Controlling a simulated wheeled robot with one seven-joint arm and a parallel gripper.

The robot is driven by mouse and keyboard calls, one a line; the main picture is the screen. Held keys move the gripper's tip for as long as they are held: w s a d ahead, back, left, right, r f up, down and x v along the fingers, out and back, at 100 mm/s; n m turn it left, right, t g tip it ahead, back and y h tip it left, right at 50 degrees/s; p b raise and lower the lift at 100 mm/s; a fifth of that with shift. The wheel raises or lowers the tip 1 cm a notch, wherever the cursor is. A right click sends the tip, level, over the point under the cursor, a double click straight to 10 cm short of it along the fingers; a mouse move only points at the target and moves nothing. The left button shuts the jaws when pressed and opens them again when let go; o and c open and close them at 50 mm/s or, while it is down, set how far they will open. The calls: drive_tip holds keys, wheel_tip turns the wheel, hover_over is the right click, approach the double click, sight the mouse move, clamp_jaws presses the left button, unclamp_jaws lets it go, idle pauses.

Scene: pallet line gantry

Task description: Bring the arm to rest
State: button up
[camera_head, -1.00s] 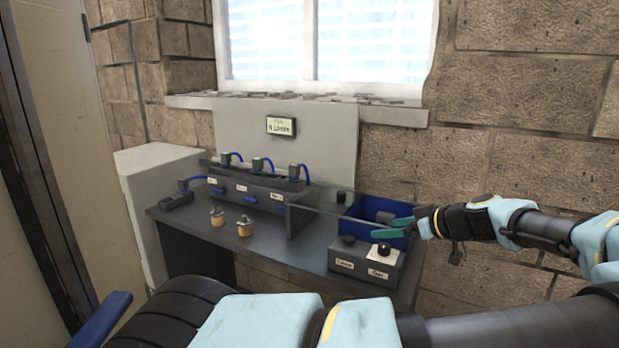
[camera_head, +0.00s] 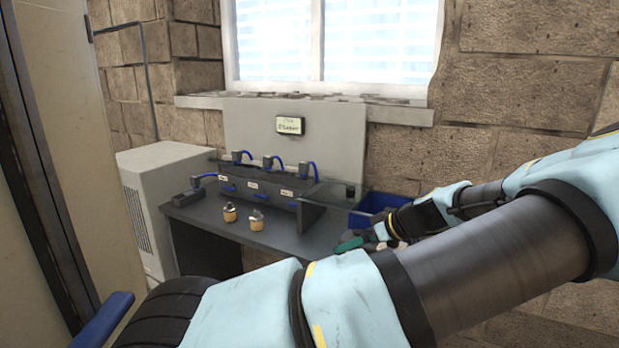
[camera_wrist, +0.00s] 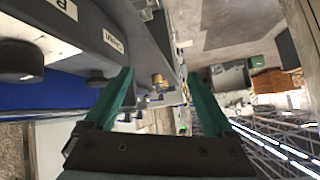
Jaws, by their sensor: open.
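My gripper (camera_wrist: 155,95) shows in the wrist view with its two green fingers spread apart and nothing held between them. The control box at the bench's right end is hidden behind my arm in the head view.
A white cabinet (camera_head: 165,165) stands at left. A stone wall and window are behind.

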drive_tip(key=s+a+f+m+g+h, duration=0.1)
drive_tip(key=s+a+f+g+h, duration=0.15)
drive_tip(key=a, duration=0.35)
drive_tip(key=s+a+f+m+g+h, duration=0.1)
drive_tip(key=s+a+g, duration=0.3)
drive_tip(key=a, duration=0.2)
drive_tip(key=s+a+r+m+t+h, duration=0.2)
drive_tip(key=s+a+r+m+h, duration=0.2)
drive_tip(key=r, duration=0.6)
drive_tip(key=shift+s+a+r+m+h, duration=0.35)
drive_tip(key=shift+s+a+m, duration=0.35)
drive_tip(key=shift+s+m, duration=0.8)
drive_tip(key=shift+s, duration=0.1)
